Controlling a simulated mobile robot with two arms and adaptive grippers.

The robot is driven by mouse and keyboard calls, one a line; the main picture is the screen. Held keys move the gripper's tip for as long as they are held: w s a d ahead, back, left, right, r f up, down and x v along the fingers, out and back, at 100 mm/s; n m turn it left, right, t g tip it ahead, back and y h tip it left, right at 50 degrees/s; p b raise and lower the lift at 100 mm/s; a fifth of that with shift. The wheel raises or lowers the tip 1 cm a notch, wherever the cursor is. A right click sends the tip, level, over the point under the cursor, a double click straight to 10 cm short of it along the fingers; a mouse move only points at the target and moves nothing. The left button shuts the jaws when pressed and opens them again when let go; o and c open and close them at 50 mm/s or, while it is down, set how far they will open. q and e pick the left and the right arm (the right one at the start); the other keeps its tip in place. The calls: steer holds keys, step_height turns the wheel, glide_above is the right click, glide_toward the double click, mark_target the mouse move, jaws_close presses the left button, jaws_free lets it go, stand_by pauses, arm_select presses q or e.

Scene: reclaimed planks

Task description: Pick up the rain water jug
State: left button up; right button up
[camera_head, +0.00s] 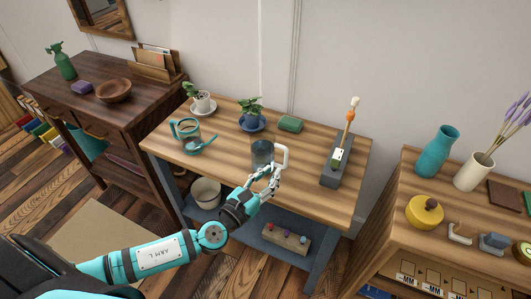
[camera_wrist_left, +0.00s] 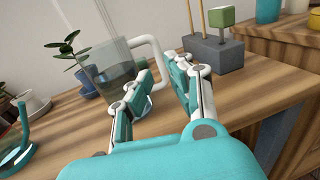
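A clear jug (camera_head: 262,153) with dark water in it and a white handle stands upright on the plank table (camera_head: 225,155). My left gripper (camera_head: 268,176) is at the handle side of the jug, low over the table. In the left wrist view its fingers (camera_wrist_left: 163,72) are apart, with the lower handle end showing just beyond and between them. I cannot tell whether they touch the handle. My right gripper is not in view.
A glass watering can with teal trim (camera_head: 187,134), potted plants (camera_head: 250,112) on saucers and a green box (camera_head: 290,124) stand left of and behind the jug. A grey tool block (camera_head: 336,167) is to the right. The front of the tabletop is mostly clear.

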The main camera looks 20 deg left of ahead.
mark_target(285, 156)
arm_select(q)
steer(key=x, duration=0.3)
steer(key=shift+w, duration=0.15)
steer(key=shift+p+x, duration=0.6)
steer(key=shift+x, duration=2)
steer(key=shift+r, duration=0.25)
jaws_close()
steer(key=shift+r, duration=0.1)
